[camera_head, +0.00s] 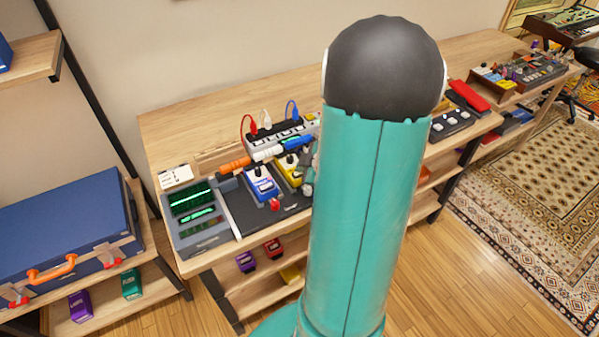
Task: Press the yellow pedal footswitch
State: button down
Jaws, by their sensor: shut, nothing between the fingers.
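The yellow pedal (288,168) stands on a dark pedalboard on the wooden bench, just right of a blue pedal (262,183). Its right side and lower part are partly hidden, so I cannot see its footswitch clearly. My gripper (307,177) shows only as a small grey piece at the left edge of my teal arm, close to the right side of the yellow pedal. It looks shut and empty. My arm hides most of it, and I cannot tell whether it touches the pedal.
A grey device with green screens (198,217) stands left of the pedalboard (240,212). Orange, white and blue plugs and a power strip (283,131) lie behind the pedals. A blue case (65,235) is at left. More pedals (452,124) sit at right.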

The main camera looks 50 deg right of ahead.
jog(key=shift+f, duration=0.3)
dwell(0.5)
jog(key=shift+r, duration=0.9)
jog(key=shift+r, duration=2.5)
